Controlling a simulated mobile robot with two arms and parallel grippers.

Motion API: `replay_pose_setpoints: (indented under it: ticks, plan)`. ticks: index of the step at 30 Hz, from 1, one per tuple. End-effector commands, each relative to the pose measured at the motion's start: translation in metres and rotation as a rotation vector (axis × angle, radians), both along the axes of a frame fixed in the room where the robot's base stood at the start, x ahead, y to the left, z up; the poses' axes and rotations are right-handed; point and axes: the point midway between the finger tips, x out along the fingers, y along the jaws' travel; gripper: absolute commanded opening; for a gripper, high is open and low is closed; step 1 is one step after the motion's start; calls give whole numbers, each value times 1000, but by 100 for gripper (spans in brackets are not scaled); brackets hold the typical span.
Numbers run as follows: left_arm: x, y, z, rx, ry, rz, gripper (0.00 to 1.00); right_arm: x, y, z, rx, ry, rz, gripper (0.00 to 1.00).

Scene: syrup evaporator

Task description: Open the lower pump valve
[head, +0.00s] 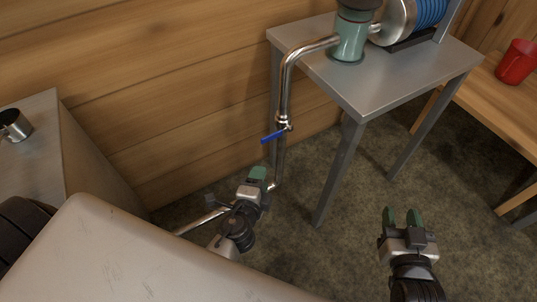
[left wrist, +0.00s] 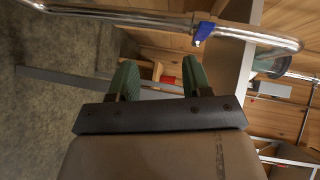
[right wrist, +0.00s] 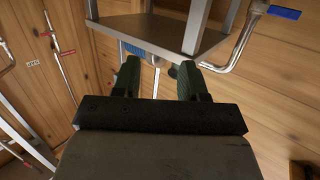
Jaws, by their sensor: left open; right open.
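The valve with a blue lever (head: 272,136) sits on the metal pipe (head: 284,92) that drops from the pump. The lever sticks out to the left, across the vertical pipe. It also shows at the top of the left wrist view (left wrist: 204,32) and at the top right of the right wrist view (right wrist: 284,12). My left gripper (head: 258,177) is below the lever and apart from it. Its jaws are open and empty in the left wrist view (left wrist: 157,80).
The grey metal pump table (head: 400,85) carries a green pump body (head: 350,40) and a blue coil (head: 430,12). A wooden bench with a red mug (head: 516,62) stands right. A metal cup (head: 15,124) is at left. A pipe (head: 200,222) runs low behind my left arm.

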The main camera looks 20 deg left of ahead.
Motion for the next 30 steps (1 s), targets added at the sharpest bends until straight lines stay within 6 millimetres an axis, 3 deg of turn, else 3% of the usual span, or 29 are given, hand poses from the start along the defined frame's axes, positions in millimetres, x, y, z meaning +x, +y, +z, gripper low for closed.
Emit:
replay_pose_setpoints:
  ticks: [6, 10, 14, 21, 30]
  plan:
    - [7, 6, 33, 144, -154, 14, 49, -15, -2, 45, 38, -153, 3, 43]
    - [11, 7, 43, 169, -176, 19, 49, -18, -3, 54, 38, -156, 2, 43]
    - [25, 9, 46, 170, -178, 18, 49, -20, -5, 47, 20, -85, -2, 43]
    - [70, 14, 45, 169, -176, 18, 49, -28, -12, 23, -27, 99, -15, 43]
    - [109, 19, 43, 167, -175, 18, 49, -32, -14, 14, -43, 163, -19, 43]
